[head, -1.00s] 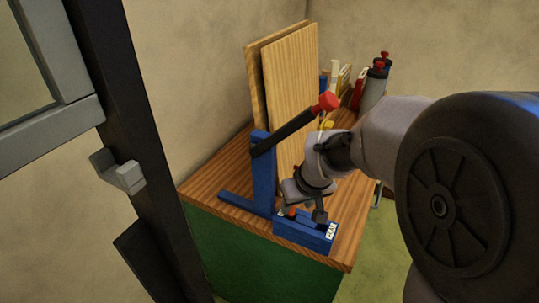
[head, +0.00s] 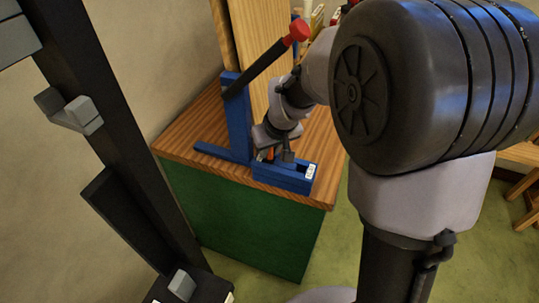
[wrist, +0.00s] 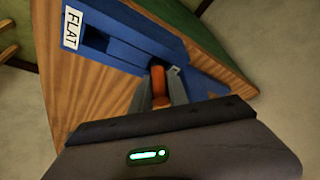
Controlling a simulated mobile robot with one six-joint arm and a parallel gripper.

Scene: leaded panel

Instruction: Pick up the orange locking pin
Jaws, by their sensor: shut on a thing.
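The orange locking pin (wrist: 161,88) is between the fingers of my gripper (wrist: 158,88) in the wrist view. The gripper is shut on it. In the head view the pin (head: 270,153) is a small orange spot between the fingertips of my gripper (head: 273,156), just above the blue tray (head: 284,176). The tray carries a white label reading FLAT and has a dark slot beside it. I cannot tell whether the pin's lower end still touches the blue tray.
A blue stand (head: 238,120) with a black, red-tipped lever (head: 298,30) rises beside the tray. Tall wooden boards (head: 254,60) stand behind it on the wooden bench top (head: 180,135). A dark post with grey brackets (head: 78,112) stands at the left.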

